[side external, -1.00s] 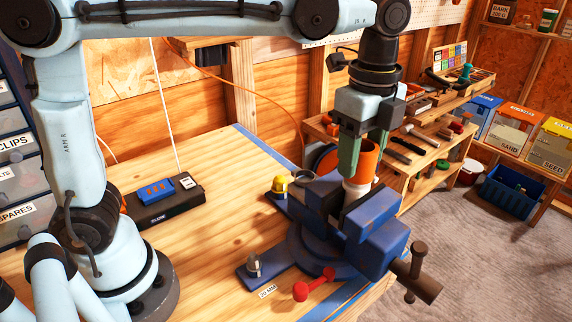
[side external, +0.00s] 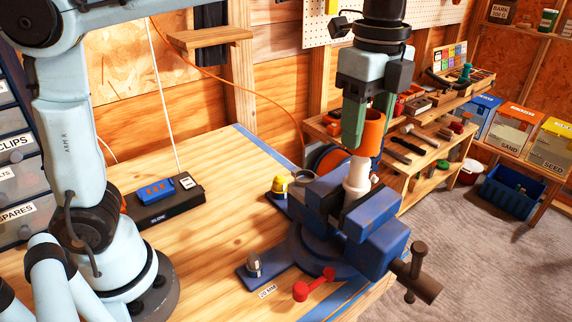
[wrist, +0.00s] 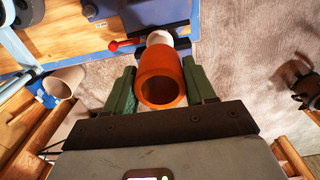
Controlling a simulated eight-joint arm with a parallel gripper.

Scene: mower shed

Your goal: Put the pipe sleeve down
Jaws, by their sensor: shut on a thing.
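The orange pipe sleeve (side external: 370,132) is held between the green fingers of my gripper (side external: 368,128), above and slightly right of the white pipe stub. In the wrist view my gripper (wrist: 160,88) is shut on the sleeve (wrist: 158,72), a finger on each side of it. The white stub (side external: 356,176) stands up from the blue vise (side external: 375,228), and its top is bare. In the wrist view the stub (wrist: 160,38) shows just beyond the sleeve's far end.
The vise has a red handle (side external: 315,285) and a dark screw bar at its front. A yellow-topped part (side external: 279,185) and a black box (side external: 165,205) are on the bench (side external: 215,250). Shelves with tools (side external: 430,140) stand behind. The middle of the bench is clear.

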